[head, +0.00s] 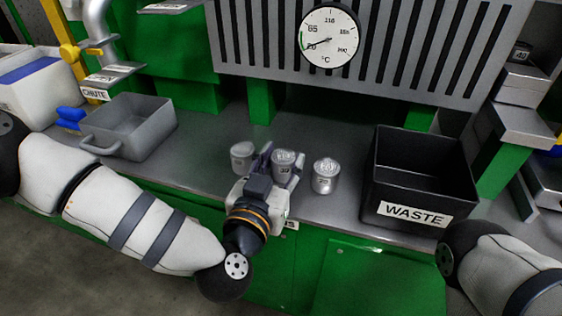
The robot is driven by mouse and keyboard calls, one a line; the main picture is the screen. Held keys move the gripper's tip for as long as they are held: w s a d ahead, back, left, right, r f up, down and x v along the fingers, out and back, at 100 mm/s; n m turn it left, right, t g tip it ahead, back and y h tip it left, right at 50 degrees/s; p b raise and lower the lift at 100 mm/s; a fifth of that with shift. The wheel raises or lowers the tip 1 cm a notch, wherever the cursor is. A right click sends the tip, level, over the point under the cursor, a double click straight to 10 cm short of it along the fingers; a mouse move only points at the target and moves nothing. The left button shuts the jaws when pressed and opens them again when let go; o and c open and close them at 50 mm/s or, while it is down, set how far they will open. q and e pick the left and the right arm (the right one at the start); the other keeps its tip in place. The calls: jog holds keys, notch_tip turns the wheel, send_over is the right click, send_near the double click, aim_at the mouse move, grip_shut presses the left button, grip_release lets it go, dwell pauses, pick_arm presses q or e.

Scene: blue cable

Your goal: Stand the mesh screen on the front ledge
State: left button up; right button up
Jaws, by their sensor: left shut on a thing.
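My left gripper (276,165) reaches over the front edge of the grey counter and is shut on the middle metal canister (285,158), with a finger on either side. This canister has a number label and looks upright; its base is partly hidden by the gripper. A second canister (242,156) stands just left of the gripper and a third (326,177) just right of it, apart from it. I cannot make out a mesh screen in this view. The counter's front edge (320,222) carries a label partly hidden by my gripper. My right gripper is out of view.
A black WASTE bin (376,205) stands on the right of the counter. A grey handled tray (153,140) and blue pieces (70,117) are at left, below a CHUTE sign (94,93). A slotted panel (255,42) with a temperature dial (329,38) is behind. Counter behind the canisters is clear.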

pick_arm(q)
jog(key=shift+f, duration=0.15)
jog(key=o, duration=1.3)
jog(key=shift+c, duration=0.2)
jog(key=shift+s+r, duration=0.15)
jog(key=shift+r, duration=0.05)
jog(key=p+v, duration=0.1)
jog(key=v, duration=1)
jog(key=shift+s+a, duration=0.2)
jog(key=shift+s, duration=0.15)
jog(key=shift+r, duration=0.1)
